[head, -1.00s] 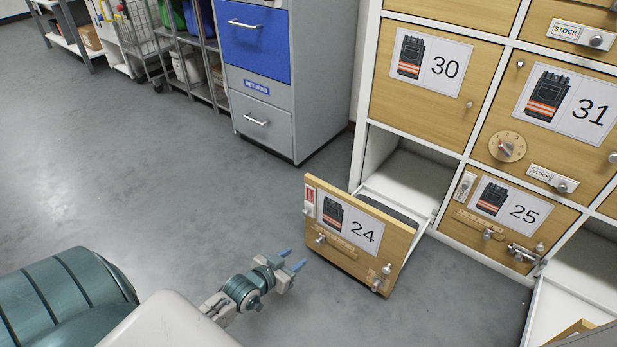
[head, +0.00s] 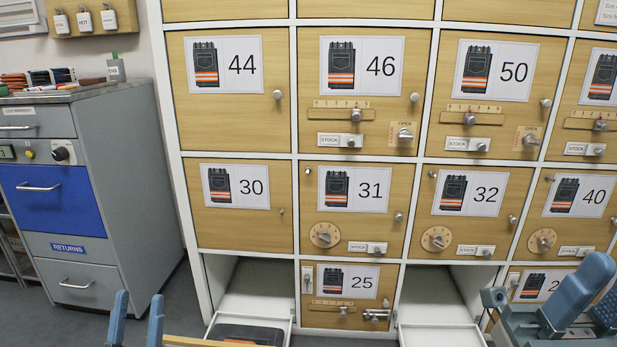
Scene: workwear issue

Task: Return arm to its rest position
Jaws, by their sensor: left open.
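My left gripper (head: 137,322) shows at the bottom left as two blue fingers standing apart, open with nothing between them. It is just left of the wooden front (head: 190,341) of the pulled-out drawer, mostly cut off by the lower edge. Whether it touches that front cannot be told. My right gripper (head: 590,300) is at the lower right, close to the camera, with blue fingers over a dark body. Its opening is unclear, and it covers part of the cabinet there. The arms behind both grippers are mostly out of view.
A wooden locker cabinet (head: 292,170) with numbered doors fills the middle and right. The pulled-out drawer (head: 282,322) under door 30 holds a dark item (head: 240,333). Another drawer (head: 440,336) stands out under door 32. A grey cabinet (head: 125,165) with a blue returns drawer (head: 50,200) stands left.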

